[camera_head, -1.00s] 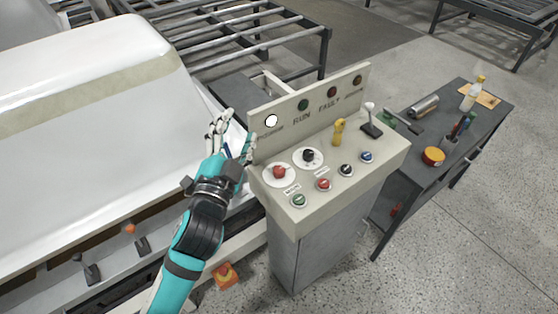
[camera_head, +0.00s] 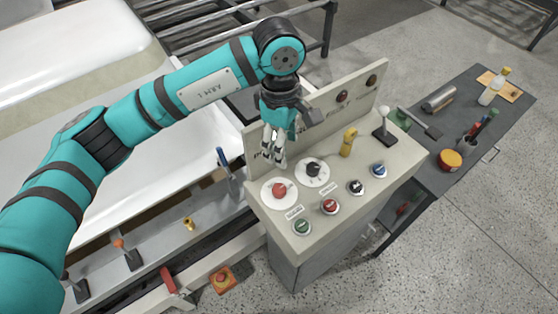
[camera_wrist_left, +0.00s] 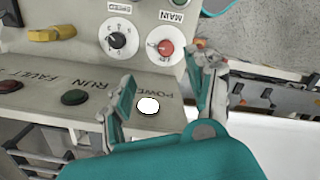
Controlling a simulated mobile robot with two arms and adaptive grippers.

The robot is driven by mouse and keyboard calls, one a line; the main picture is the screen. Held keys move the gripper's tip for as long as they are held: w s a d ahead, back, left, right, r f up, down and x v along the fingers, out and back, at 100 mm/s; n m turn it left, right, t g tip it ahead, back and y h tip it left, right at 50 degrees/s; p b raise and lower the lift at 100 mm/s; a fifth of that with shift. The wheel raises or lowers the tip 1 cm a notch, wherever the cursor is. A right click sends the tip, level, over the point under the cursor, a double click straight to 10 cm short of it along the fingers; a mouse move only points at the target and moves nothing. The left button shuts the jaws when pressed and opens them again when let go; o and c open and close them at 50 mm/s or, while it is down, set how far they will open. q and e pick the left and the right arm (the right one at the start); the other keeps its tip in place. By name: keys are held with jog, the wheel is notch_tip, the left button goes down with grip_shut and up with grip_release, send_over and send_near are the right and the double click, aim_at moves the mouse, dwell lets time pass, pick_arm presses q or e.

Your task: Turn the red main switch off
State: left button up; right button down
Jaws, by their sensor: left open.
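The red main switch (camera_head: 279,190) is a red knob on a round white plate at the left of the control panel's sloped top (camera_head: 262,203). It also shows in the left wrist view (camera_wrist_left: 165,47), by the MAIN label. My left gripper (camera_head: 275,158) points down just above and behind the switch, in front of the upright panel. My right gripper is not in view.
A black dial (camera_head: 313,168) sits right of the switch. Green (camera_head: 302,227), red (camera_head: 330,206), black (camera_head: 356,187) and blue (camera_head: 379,170) buttons line the front. A yellow lever (camera_head: 348,142) and a joystick (camera_head: 384,125) stand further right. A dark bench (camera_head: 480,150) is beyond.

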pick_arm(q)
jog(key=w+a, duration=0.1)
jog(key=p, duration=0.3)
send_over(279, 188)
notch_tip(279, 188, down, 6)
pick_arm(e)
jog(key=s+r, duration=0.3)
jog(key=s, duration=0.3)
pick_arm(q)
jog(key=shift+y, duration=0.3)
notch_tip(279, 188, down, 8)
jog(key=p, duration=0.2)
jog(key=shift+p, duration=0.3)
jog(key=shift+f, duration=1.2)
jog(key=c, duration=1.1)
jog(key=shift+c, duration=0.2)
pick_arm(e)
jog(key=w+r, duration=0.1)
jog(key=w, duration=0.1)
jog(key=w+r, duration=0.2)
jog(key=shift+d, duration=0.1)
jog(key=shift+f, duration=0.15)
